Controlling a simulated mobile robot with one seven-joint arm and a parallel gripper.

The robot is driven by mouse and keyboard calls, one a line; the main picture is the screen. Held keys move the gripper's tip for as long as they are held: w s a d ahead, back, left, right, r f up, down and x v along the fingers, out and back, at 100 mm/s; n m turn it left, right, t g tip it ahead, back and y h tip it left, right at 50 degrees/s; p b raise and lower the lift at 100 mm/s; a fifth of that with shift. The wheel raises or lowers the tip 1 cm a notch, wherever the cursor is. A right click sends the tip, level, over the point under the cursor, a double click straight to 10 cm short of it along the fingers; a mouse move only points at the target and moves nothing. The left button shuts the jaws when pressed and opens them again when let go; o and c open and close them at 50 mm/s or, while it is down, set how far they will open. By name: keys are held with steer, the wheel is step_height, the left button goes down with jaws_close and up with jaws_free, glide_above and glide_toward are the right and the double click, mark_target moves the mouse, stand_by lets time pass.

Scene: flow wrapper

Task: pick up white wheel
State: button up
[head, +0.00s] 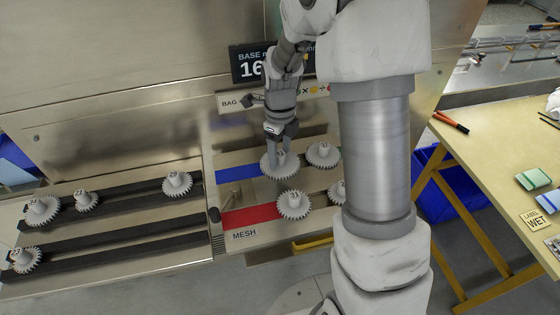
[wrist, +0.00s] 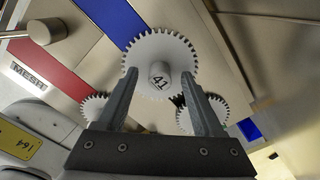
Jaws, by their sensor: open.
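Several white toothed wheels with raised numbered hubs are in view. My gripper (head: 279,148) points down over one white wheel (head: 268,170) at the end of the blue strip. In the wrist view this wheel (wrist: 160,45) carries the number 41, and its hub (wrist: 160,72) lies between the two open fingers (wrist: 160,80). I cannot tell whether the fingers touch the hub. Other white wheels sit close by: one behind right (head: 323,154), one in front by the red strip (head: 293,206), and one partly hidden behind my arm (head: 336,192).
Several more wheels, such as one (head: 177,183), lie on the dark-railed bed at left. A blue strip (head: 236,173) and a red strip (head: 250,217) mark the plate. A display (head: 248,64) stands behind. A wooden table (head: 490,150) is at right.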

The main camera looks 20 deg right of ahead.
mark_target(284, 156)
steer(key=shift+f, duration=0.4)
jaws_close()
steer(key=shift+r, duration=0.1)
steer(key=shift+r, duration=0.45)
steer(key=r, duration=0.2)
steer(key=s+r, duration=0.1)
steer(key=r, duration=0.1)
steer(key=shift+d, duration=0.35)
steer(key=s+d+r, duration=0.5)
steer(key=s+r, duration=0.1)
steer(key=s, duration=0.3)
steer(key=shift+d, duration=0.25)
